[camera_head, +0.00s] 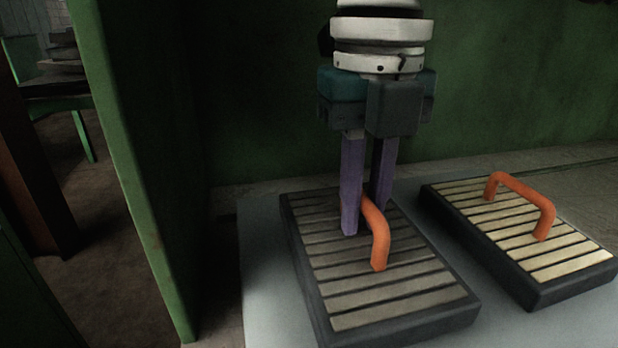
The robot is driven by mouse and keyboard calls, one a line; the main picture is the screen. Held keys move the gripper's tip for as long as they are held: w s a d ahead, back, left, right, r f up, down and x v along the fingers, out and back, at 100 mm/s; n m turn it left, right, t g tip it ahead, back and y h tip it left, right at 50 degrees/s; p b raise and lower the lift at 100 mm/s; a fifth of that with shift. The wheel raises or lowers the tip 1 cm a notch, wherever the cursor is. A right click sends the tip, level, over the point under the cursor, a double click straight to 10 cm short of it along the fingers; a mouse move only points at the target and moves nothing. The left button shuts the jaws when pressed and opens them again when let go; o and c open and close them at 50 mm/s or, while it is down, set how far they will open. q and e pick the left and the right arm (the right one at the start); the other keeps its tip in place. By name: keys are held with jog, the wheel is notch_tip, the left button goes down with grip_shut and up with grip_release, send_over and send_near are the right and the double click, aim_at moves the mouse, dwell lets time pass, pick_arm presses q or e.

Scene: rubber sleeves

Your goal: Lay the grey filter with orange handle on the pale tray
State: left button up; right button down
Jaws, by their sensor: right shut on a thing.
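The grey filter (388,297) has a dark frame, grey slats and an orange handle (377,240). It is in the middle of the head view, flat and level-looking, over the pale tray (262,285). I cannot tell whether its underside touches the tray. My right gripper (364,215) comes down from above, with its purple fingers shut on the orange handle. The fingers hide part of the handle and some slats. The pale tray is a flat light-grey surface, partly covered by the filter and cut by the lower picture edge. My left gripper is not in view.
A second filter (520,235) with cream slats and an orange handle lies to the right, close to the grey one. A green wall (510,90) stands behind. A green upright panel (130,170) stands at the left. Bare tray shows at front left and lower right.

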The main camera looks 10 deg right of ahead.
aim_at(364, 196)
jog(key=shift+f+b, duration=0.3)
jog(key=shift+f, duration=0.15)
jog(key=c, duration=0.8)
grip_release()
jog(key=shift+c, duration=0.2)
jog(key=shift+r, duration=0.3)
notch_tip(364, 196, up, 13)
jog(key=p, duration=0.1)
jog(key=shift+f, duration=0.15)
